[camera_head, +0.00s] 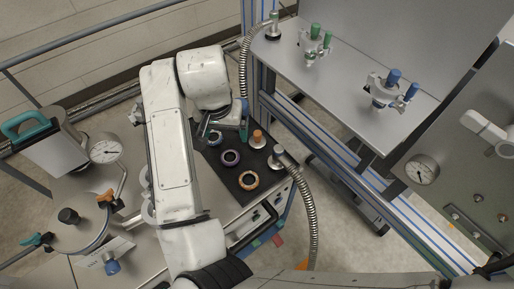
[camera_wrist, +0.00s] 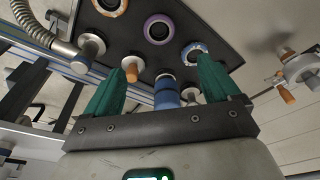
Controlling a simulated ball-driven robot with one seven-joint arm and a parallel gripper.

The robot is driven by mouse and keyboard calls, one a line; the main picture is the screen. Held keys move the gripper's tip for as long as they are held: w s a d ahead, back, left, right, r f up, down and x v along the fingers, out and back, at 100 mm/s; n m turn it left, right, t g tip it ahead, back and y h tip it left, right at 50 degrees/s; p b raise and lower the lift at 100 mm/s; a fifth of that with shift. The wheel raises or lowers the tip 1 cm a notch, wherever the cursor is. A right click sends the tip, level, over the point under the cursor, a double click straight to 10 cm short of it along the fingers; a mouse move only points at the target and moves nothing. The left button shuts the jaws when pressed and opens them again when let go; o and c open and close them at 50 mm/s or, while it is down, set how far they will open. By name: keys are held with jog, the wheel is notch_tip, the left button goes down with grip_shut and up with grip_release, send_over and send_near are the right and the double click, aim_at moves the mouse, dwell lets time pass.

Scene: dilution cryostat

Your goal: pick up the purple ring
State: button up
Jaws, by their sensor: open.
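The purple ring (camera_head: 230,151) lies flat on a dark mat (camera_head: 226,180), between a blue-and-white ring (camera_head: 215,132) and an orange ring (camera_head: 240,182) in the head view. In the wrist view the purple ring (camera_wrist: 147,30) is near the top middle, beyond my fingertips. My gripper (camera_wrist: 162,64) is open, with its two green fingers spread and no ring between them. In the head view my gripper (camera_head: 243,128) is partly hidden by my arm, above the mat's far edge.
An orange peg (camera_head: 257,139) and a metal hose end (camera_head: 277,156) stand right of the rings. In the wrist view a blue cylinder (camera_wrist: 166,93) shows between my fingers, apparently beyond them. A metal shelf (camera_head: 345,85) with valves is at the upper right.

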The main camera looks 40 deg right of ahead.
jog(key=b, duration=0.5)
send_over(230, 158)
jog(key=f, duration=0.5)
jog(key=shift+s+a+f, duration=0.15)
jog(key=shift+s+f, duration=0.05)
jog(key=shift+f, duration=0.2)
notch_tip(230, 158, down, 5)
jog(key=b, duration=0.5)
jog(key=shift+w+f, duration=0.1)
jog(key=c, duration=1.1)
